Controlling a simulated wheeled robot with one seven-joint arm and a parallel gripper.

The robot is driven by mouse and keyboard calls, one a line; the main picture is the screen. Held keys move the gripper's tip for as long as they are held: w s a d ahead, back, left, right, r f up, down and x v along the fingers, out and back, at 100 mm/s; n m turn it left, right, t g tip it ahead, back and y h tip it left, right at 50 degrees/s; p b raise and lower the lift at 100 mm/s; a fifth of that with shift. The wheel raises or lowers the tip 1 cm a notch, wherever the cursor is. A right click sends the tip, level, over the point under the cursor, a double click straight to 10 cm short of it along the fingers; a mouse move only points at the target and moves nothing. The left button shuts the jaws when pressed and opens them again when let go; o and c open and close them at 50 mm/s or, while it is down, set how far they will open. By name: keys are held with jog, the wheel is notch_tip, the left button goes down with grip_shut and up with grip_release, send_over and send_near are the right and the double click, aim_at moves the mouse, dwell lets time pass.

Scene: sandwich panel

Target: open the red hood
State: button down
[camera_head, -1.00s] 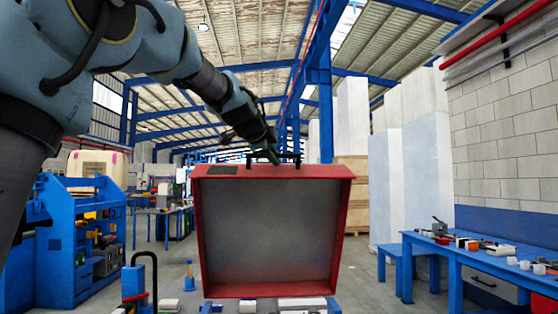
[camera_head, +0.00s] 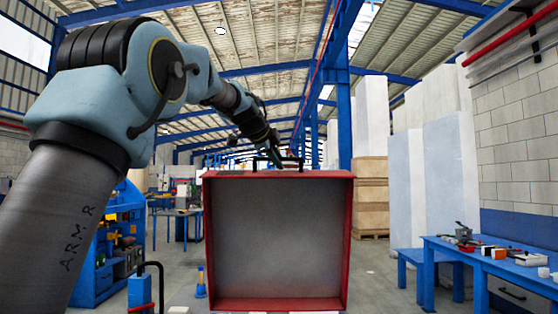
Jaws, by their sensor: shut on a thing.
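The red hood (camera_head: 278,304) stands raised in the middle of the view, its grey inner face (camera_head: 280,240) turned toward me and its red rim around it. A black handle (camera_head: 262,164) sits along its top edge. My gripper (camera_head: 288,160) reaches over from the upper left and is shut on the handle. The fingertips are small and partly hidden behind the hood's top edge. What lies below the hood is cut off by the bottom of the view.
A blue workbench (camera_head: 480,256) with small items stands at the right, by a block wall. Blue machinery (camera_head: 120,240) stands at the left, behind my arm. A blue post with a black hooked bar (camera_head: 140,290) stands near the hood's lower left. Grey floor shows on both sides.

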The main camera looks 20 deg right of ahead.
jog(key=c, duration=0.9)
grip_release()
jog(key=shift+o, duration=0.2)
jog(key=shift+f, duration=0.1)
jog(key=shift+a, duration=0.1)
jog(key=b+v, duration=0.4)
jog(key=v, duration=0.7)
